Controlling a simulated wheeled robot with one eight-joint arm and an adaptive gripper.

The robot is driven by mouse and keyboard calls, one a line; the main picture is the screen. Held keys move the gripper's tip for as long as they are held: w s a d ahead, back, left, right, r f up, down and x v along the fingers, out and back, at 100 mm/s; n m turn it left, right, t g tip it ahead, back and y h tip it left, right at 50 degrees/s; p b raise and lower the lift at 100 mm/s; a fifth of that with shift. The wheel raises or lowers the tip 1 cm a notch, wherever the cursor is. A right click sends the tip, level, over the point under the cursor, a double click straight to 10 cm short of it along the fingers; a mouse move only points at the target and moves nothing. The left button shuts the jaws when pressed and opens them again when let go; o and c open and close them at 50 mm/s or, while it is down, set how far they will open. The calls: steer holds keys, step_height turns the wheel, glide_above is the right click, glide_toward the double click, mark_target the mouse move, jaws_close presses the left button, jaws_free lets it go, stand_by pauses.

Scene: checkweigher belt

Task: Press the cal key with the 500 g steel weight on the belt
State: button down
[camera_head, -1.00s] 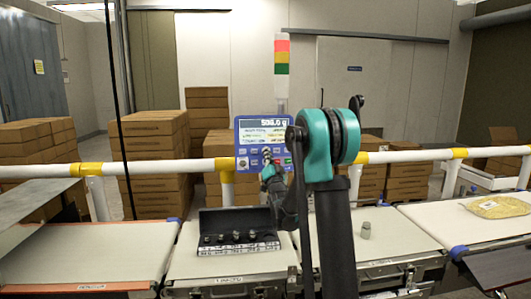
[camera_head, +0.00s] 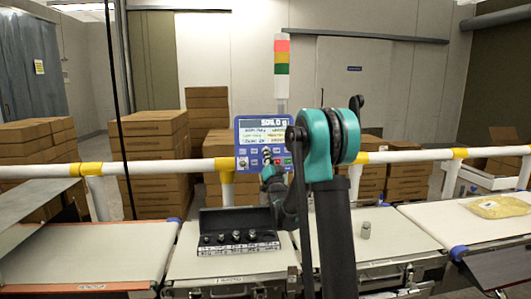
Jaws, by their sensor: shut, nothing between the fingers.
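The small grey steel weight (camera_head: 366,230) stands upright on the pale weighing belt (camera_head: 395,245), right of my arm. The blue control panel (camera_head: 246,137) stands behind the belts. Its screen shows a figure that looks like about 506 g, too small to read surely. A row of keys lies under the screen. My gripper (camera_head: 268,158) is shut and empty, with its tips at the key row. I cannot tell whether they touch a key, and the gripper hides part of the row; the cal key's label is not readable.
An open black case (camera_head: 238,220) of several weights sits on the belt left of my arm. A white rail with yellow bands (camera_head: 90,169) runs behind the belts. A bag of yellow goods (camera_head: 497,207) lies at far right. Stacked cartons (camera_head: 152,150) stand behind.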

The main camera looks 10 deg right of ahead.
steer(key=shift+w, duration=0.2)
steer(key=shift+w+f, duration=0.1)
steer(key=shift+w, duration=0.1)
steer(key=shift+w+f, duration=0.1)
steer(key=shift+w, duration=0.3)
stand_by(0.7)
steer(key=shift+s, duration=0.1)
steer(key=shift+s+r, duration=0.2)
steer(key=shift+s, duration=0.5)
steer(key=shift+s+r, duration=0.25)
steer(key=shift+s, duration=0.55)
steer(key=shift+s+r, duration=0.2)
steer(key=shift+s, duration=0.65)
steer(key=shift+s+r, duration=0.25)
steer(key=shift+s, duration=0.55)
